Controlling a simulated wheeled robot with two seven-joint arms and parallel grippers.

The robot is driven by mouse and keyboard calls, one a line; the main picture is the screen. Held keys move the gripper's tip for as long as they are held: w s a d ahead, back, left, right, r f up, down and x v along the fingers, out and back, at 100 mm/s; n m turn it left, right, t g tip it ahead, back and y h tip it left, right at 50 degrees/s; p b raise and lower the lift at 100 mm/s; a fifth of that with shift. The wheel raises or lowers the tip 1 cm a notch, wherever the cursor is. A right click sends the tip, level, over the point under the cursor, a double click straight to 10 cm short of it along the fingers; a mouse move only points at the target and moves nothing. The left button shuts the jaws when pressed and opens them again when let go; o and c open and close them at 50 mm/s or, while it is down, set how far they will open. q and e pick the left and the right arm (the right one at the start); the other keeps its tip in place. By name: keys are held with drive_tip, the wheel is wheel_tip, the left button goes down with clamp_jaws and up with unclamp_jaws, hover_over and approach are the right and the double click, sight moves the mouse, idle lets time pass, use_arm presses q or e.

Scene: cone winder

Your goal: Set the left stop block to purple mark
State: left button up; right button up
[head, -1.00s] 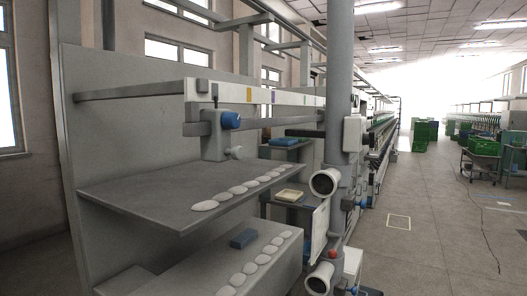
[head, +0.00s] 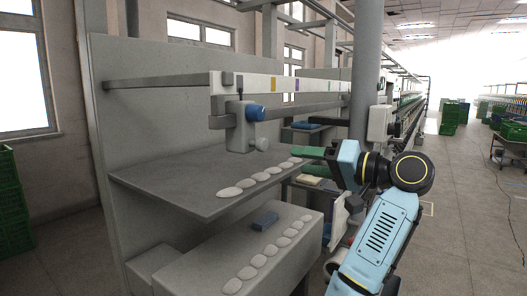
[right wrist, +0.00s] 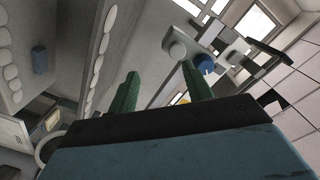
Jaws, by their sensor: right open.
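The left stop block (head: 237,128) is grey, with a blue knob (head: 256,113) on its front and a pale round knob (head: 262,143) lower right. It sits on the grey rail, left of the yellow mark (head: 273,84). The purple mark (head: 297,84) is on the white scale bar above, further right. My right gripper (head: 294,152) has green fingers, is open and empty, and is right of the block, slightly lower and apart from it. In the right wrist view, the blue knob (right wrist: 206,65) shows beyond the open fingers (right wrist: 159,70). My left gripper is out of view.
A grey shelf (head: 170,188) lies below the rail, with a row of white discs along its edge. A lower bench (head: 185,262) holds more discs and a blue block (head: 265,221). A grey column (head: 367,70) stands right. Free floor lies further right.

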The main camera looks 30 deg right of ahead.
sight(265, 146)
drive_tip(key=shift+n, duration=0.3)
drive_tip(key=w+a, duration=0.1)
drive_tip(key=w, duration=0.2)
drive_tip(key=w+a+r+p, duration=0.1)
drive_tip(key=w+a, duration=0.1)
drive_tip(key=w, duration=0.1)
drive_tip(key=w+a+r+p, duration=0.1)
drive_tip(key=w+a, duration=0.1)
drive_tip(key=w, duration=0.1)
drive_tip(key=shift+w+a+r, duration=0.1)
drive_tip(key=shift+w+r, duration=0.1)
drive_tip(key=shift+w, duration=0.1)
clamp_jaws()
